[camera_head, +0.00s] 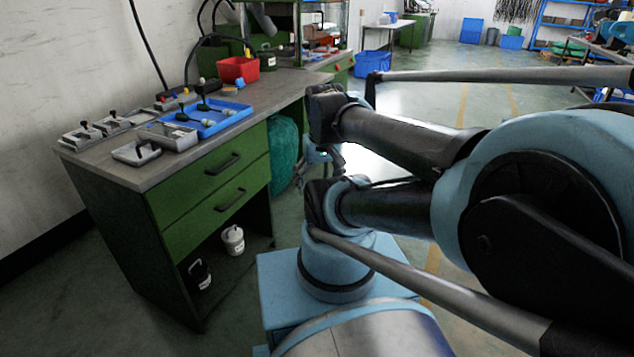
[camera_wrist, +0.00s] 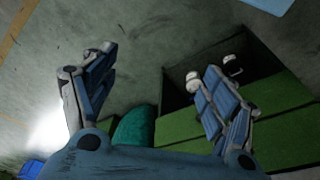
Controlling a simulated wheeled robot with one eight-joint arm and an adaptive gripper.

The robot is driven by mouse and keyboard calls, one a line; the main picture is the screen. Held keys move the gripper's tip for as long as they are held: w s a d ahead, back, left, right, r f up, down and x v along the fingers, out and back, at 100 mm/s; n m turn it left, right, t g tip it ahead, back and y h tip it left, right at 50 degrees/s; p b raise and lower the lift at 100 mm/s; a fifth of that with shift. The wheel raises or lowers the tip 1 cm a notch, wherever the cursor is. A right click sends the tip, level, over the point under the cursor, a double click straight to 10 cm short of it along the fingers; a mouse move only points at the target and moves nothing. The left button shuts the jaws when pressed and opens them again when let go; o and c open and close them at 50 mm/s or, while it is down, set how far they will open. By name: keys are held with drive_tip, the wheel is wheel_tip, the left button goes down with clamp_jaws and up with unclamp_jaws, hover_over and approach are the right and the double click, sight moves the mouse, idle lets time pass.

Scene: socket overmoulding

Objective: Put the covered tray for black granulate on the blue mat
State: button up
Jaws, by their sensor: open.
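Several small grey metal trays stand at the left end of the workbench in the head view. A grey tray with a black-knobbed lid (camera_head: 84,135) is at the far left, and another lidded one (camera_head: 113,123) is beside it. I cannot tell which is for black granulate. The blue mat (camera_head: 236,107) lies to their right, with small parts and black-handled pieces on it. My gripper (camera_wrist: 158,65) is open and empty in the wrist view, its fingers wide apart above the floor, away from the trays. In the head view it is mostly hidden by my arm.
The grey-topped workbench (camera_head: 70,160) has green drawers. Two open grey trays (camera_head: 136,153) (camera_head: 168,136) sit near its front edge. A red bin (camera_head: 238,69) stands behind the mat. A white pot (camera_head: 233,240) and a black pot (camera_head: 200,275) are on the low shelf.

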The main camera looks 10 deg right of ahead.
wheel_tip(320, 180, up, 22)
drive_tip(key=r+n+y, duration=0.1)
drive_tip(key=n+y, duration=0.2)
drive_tip(key=n, duration=0.7)
hover_over(166, 129)
drive_tip(key=s+d, duration=0.4)
drive_tip(key=shift+m+t, duration=0.3)
drive_tip(key=x, duration=1.7)
drive_tip(key=shift+s, duration=0.1)
drive_tip(key=c, duration=1.2)
drive_tip(key=shift+r, duration=0.1)
drive_tip(key=shift+c, duration=0.2)
